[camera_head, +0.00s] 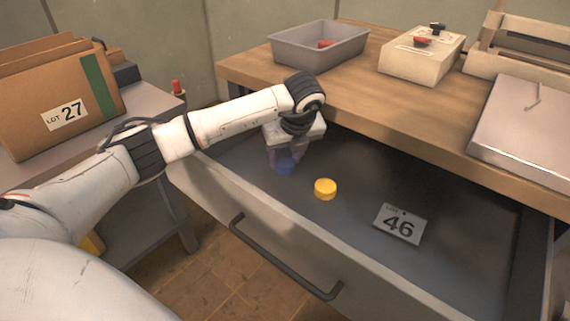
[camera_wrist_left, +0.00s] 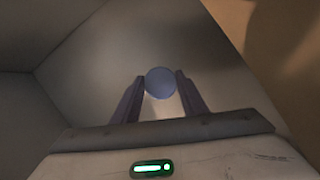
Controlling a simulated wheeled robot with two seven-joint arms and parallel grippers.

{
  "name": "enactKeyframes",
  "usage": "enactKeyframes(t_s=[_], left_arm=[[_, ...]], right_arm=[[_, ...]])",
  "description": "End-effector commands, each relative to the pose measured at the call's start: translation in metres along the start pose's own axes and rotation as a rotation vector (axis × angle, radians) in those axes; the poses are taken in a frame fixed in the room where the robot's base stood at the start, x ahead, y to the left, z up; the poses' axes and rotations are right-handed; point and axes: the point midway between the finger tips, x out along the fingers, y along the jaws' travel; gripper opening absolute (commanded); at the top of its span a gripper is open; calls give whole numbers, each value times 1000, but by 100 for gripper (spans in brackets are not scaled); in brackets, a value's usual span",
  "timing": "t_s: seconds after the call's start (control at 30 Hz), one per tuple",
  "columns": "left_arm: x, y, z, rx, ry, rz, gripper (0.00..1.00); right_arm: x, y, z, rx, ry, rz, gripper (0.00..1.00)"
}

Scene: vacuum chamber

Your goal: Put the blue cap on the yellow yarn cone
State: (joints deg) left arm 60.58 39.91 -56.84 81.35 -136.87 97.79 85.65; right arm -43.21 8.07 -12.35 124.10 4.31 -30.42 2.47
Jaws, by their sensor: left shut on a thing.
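My left gripper (camera_head: 284,165) reaches down into the open drawer (camera_head: 270,215). It is shut on a blue cap (camera_head: 285,167), which shows low between the fingers. In the left wrist view the round blue cap (camera_wrist_left: 160,81) sits between the two fingertips (camera_wrist_left: 160,92). I see no yellow yarn cone for certain. A small yellow patch (camera_head: 92,243) shows low at the left behind my arm; I cannot tell what it is. My right gripper is not in view.
A yellow cap (camera_head: 325,188) and a "46" card (camera_head: 400,223) lie in the drawer. Above it is a wooden worktop (camera_head: 400,110) with a grey bin (camera_head: 318,45) and a beige control box (camera_head: 422,56). A cardboard box (camera_head: 60,98) stands on the left table.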

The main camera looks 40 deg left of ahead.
Motion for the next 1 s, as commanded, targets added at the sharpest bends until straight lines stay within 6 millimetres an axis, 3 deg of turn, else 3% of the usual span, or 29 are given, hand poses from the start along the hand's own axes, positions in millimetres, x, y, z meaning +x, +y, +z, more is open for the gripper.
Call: enactKeyframes(t_s=[0.37,1.0], left_arm=[[-14,-1,-4,1,-1,-3,18],[-120,-1,-86,2,-2,-4,18]], right_arm=[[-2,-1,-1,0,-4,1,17],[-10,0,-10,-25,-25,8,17]])
